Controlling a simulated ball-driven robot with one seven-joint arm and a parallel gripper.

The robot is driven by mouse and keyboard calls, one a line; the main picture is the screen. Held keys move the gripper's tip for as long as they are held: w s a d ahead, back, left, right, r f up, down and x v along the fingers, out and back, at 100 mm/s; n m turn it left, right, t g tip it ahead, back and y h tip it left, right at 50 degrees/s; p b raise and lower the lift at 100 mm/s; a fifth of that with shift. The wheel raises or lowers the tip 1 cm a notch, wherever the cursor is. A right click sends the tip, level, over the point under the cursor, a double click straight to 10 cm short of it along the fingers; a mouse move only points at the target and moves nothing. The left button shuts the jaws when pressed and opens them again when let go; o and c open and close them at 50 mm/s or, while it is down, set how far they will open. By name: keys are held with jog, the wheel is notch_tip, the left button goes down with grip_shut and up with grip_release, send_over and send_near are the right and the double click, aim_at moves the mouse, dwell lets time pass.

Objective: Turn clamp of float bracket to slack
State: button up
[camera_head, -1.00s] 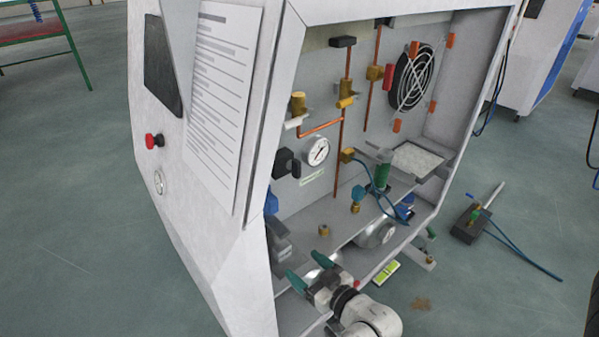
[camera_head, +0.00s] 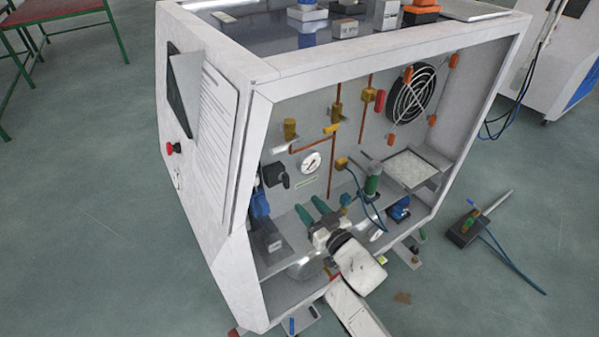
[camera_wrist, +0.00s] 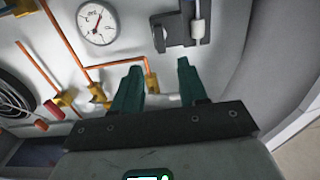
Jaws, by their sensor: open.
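My gripper (camera_head: 311,208) reaches into the open front of the white cabinet (camera_head: 225,60), above its lower shelf. Its two green fingers are apart, and the wrist view shows nothing between the fingertips (camera_wrist: 158,66). A black block with a lever or knob (camera_head: 275,175) is on the back wall, up and left of my fingers. In the wrist view a black bracket with a pale rod (camera_wrist: 182,28) lies beyond the fingertips, apart from them. I cannot tell for sure whether this is the float bracket and its clamp.
A round gauge (camera_head: 311,162), copper pipes with brass fittings and a fan (camera_head: 411,92) line the back wall. A green cylinder (camera_head: 372,184) with a blue hose stands right of my gripper. The cabinet's left side panel bounds the space. Loose items top the cabinet.

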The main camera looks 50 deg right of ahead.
aim_at(288, 182)
jog(key=b+x, duration=0.1)
jog(key=x, duration=0.9)
jog(key=shift+w+d, duration=0.1)
jog(key=shift+w, duration=0.25)
grip_shut()
